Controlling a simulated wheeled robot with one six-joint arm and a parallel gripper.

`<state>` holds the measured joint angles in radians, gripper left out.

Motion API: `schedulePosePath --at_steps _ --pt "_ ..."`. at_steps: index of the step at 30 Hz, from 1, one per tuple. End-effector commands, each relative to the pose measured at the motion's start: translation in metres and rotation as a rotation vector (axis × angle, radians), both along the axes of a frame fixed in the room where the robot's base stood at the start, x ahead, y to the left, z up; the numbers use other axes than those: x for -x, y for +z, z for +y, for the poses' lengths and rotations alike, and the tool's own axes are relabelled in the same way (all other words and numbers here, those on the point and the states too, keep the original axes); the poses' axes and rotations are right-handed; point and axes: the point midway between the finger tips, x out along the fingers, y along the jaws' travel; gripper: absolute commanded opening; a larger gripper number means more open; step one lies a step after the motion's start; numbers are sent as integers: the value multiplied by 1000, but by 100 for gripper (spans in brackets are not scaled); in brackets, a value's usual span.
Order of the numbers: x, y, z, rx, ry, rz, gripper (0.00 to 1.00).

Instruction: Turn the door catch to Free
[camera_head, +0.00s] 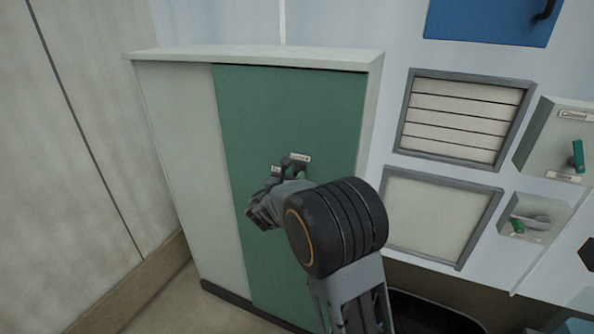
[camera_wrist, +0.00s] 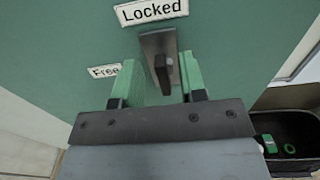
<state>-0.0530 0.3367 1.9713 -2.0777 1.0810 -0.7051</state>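The door catch (camera_wrist: 160,45) is a dark grey plate with a dark, raised grip on the green cabinet door (camera_head: 290,110). In the wrist view it stands nearly upright, its upper end just under the "Locked" label (camera_wrist: 151,11). The "Free" label (camera_wrist: 104,71) is to its left and lower. My gripper (camera_wrist: 160,74) is open, with one green-padded finger on each side of the catch's grip. Gaps show between the grip and both pads. In the head view my wrist partly hides the catch.
The green door is part of a pale cabinet (camera_head: 185,150). To its right are a louvred panel (camera_head: 462,118) and boxes with green levers (camera_head: 577,156). A dark bin (camera_wrist: 288,125) with green items stands low right in the wrist view.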

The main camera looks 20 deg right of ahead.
Motion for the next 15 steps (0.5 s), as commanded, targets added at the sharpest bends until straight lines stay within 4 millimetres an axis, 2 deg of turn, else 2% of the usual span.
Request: schedulePosePath --at_steps 6,15 --pt "-14 0 -15 -1 -1 1 38" --pt "-18 0 -19 -1 0 0 38"
